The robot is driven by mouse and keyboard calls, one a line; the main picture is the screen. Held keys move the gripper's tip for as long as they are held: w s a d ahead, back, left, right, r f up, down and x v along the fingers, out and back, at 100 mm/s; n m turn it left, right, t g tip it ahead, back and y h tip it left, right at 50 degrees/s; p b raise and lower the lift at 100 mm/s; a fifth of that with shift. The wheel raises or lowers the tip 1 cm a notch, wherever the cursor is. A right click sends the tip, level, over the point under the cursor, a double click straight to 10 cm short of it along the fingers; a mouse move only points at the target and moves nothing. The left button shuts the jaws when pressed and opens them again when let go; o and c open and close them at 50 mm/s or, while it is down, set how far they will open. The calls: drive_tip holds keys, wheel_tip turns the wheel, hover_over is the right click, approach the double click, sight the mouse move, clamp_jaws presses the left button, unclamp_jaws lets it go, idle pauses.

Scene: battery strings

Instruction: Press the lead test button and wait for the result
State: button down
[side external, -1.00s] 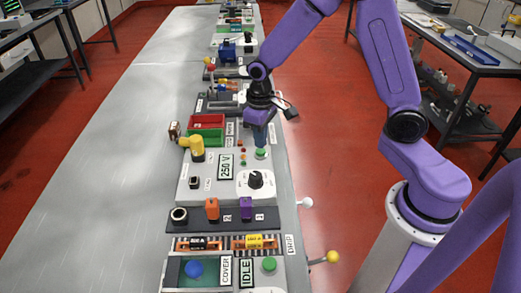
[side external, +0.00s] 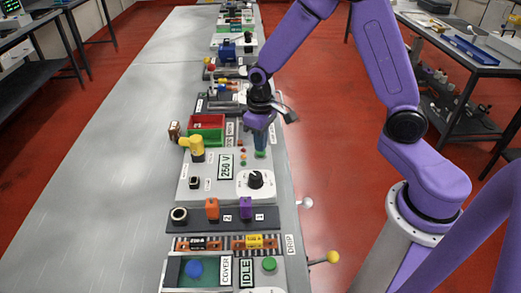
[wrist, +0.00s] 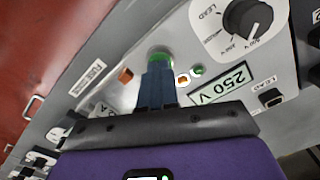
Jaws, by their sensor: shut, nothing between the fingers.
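A white tester panel (side external: 207,170) carries a green button (side external: 261,154), a black dial (side external: 255,180) and a display (side external: 226,166) reading 250 V. My gripper (side external: 260,148) is shut and empty, pointing down with its tips at the green button. In the wrist view, the shut fingers (wrist: 158,72) cover much of the green button (wrist: 160,51); I cannot tell whether it is pressed in. A small green light (wrist: 199,70) and an orange-ringed one (wrist: 183,79) sit beside the fingers. The dial (wrist: 248,18) has LEAD lettering next to it.
A yellow clamp-like part (side external: 196,147) stands on the panel's left. Red (side external: 207,121) and green (side external: 204,137) bins are behind it. A nearer unit has an IDLE display (side external: 246,272) and another green button (side external: 269,264). The bench's left side (side external: 110,170) is clear.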

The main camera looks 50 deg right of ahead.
drive_tip(key=shift+f, duration=0.55)
drive_tip(key=shift+r, duration=3.05)
drive_tip(key=shift+s+a, duration=0.15)
drive_tip(key=shift+s, duration=0.05)
drive_tip(key=s+r+n, duration=0.3)
drive_tip(key=s+n, duration=0.1)
drive_tip(key=s, duration=0.8)
drive_tip(key=s+r+n, duration=0.3)
drive_tip(key=s+n, duration=0.2)
drive_tip(key=s, duration=0.8)
drive_tip(key=shift+s+a+n, duration=0.15)
drive_tip(key=shift+s+n, duration=0.1)
drive_tip(key=shift+n, duration=0.05)
